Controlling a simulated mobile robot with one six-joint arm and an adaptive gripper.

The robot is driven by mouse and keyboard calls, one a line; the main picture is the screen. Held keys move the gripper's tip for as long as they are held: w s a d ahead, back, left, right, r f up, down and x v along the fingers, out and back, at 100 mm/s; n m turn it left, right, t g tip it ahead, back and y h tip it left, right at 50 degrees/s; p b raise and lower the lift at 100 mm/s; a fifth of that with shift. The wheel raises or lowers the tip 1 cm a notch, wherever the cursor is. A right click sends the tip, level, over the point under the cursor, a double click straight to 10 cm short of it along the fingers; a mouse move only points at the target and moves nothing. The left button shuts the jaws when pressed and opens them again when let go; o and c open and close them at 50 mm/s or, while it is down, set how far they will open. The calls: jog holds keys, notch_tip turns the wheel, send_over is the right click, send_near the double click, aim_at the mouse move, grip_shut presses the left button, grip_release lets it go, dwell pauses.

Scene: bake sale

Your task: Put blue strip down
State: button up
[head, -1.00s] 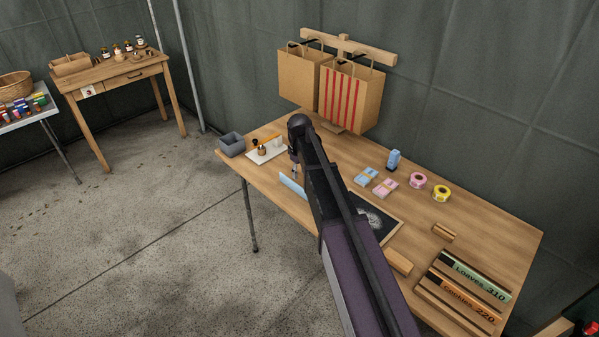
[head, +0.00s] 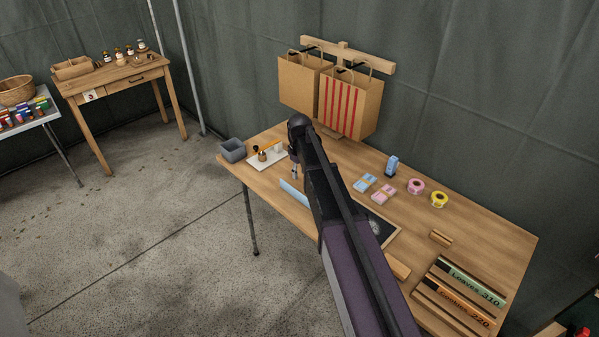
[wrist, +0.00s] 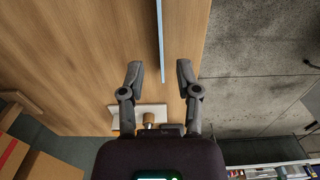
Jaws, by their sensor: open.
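The blue strip (head: 293,192) is on the wooden table near its front edge, left of my arm, and partly covered by the arm. In the wrist view the strip (wrist: 162,40) shows edge-on as a thin pale-blue line, its near end between my fingertips in the picture. My gripper (wrist: 159,67) is open, with a finger on each side of the strip and a visible gap to both. In the head view my gripper (head: 295,172) is small and partly hidden by the arm, close to the strip's far end.
A white tray (head: 259,168) with small items and a grey bin (head: 232,150) stand at the table's left end. A dark board (head: 385,226) lies beside my arm. Paper bags (head: 350,100) hang behind. Blue and pink packets and tape rolls (head: 416,186) lie to the right.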

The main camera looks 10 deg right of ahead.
jog(key=s+d+m, duration=0.2)
jog(key=s+m, duration=0.1)
jog(key=s, duration=0.9)
jog(key=s+d+m, duration=0.2)
jog(key=s+m, duration=0.2)
jog(key=s, duration=0.9)
jog(key=shift+s+d, duration=0.25)
jog(key=shift+d, duration=0.1)
